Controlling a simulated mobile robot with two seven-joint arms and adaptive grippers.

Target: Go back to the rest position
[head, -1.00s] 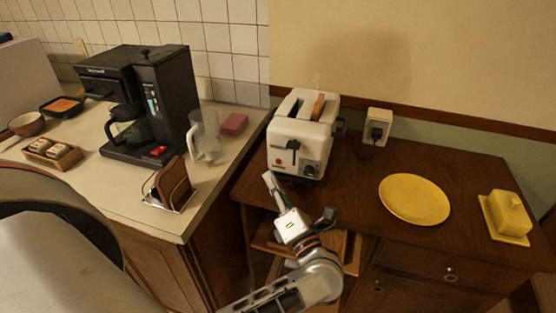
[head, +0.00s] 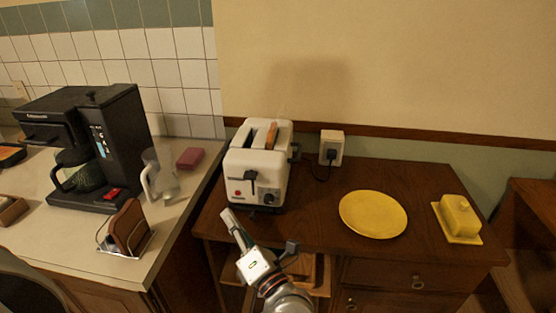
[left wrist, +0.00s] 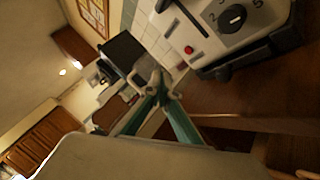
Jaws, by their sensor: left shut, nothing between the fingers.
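My left gripper (head: 232,222) is shut and empty in the head view, in front of the wooden cabinet's front edge and just below the toaster. Its closed fingers also show in the left wrist view (left wrist: 152,90). The white toaster (head: 256,178) stands on the brown wooden cabinet (head: 320,205) with a slice of bread in a slot. The toaster's front with its dial and red button fills the upper right of the left wrist view (left wrist: 215,30). A gap shows between fingers and toaster. My right gripper is not in view.
A yellow plate (head: 373,214) and a yellow butter dish (head: 458,219) are on the cabinet's right. On the left counter stand a black coffee maker (head: 95,145), a glass pitcher (head: 160,177) and a rack with brown slices (head: 127,228). A wall outlet (head: 332,147) holds a plug.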

